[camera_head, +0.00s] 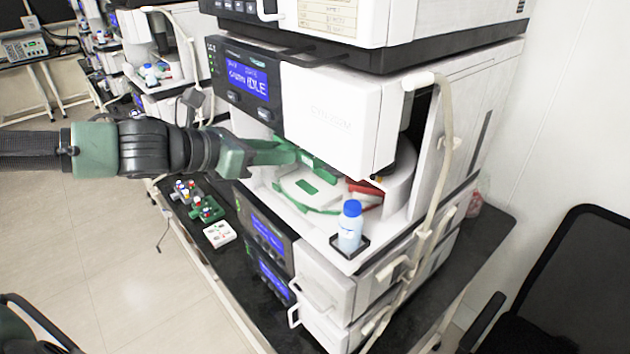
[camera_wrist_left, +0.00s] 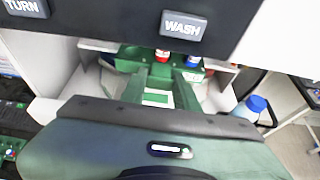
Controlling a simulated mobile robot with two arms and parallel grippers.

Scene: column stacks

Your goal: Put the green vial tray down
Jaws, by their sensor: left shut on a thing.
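My left gripper (camera_head: 292,152) reaches from the left into the open bay of the white instrument (camera_head: 335,110). It is shut on the green vial tray (camera_head: 318,164), which is mostly hidden under the bay's front cover. In the left wrist view, the two green fingers of my gripper (camera_wrist_left: 163,88) point at the tray (camera_wrist_left: 130,60), and red and blue vial caps show at its far side. Below the tray is a round white carousel (camera_head: 290,188) with green-edged and red sections. I cannot tell whether the tray touches the carousel. My right gripper is not in view.
A blue-capped bottle (camera_head: 350,226) stands in a black holder at the bay's front right corner. Another green tray with vials (camera_head: 207,209) and a white tray (camera_head: 219,234) rest on the dark bench at left. A hose (camera_head: 445,150) runs down the instrument's right side.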

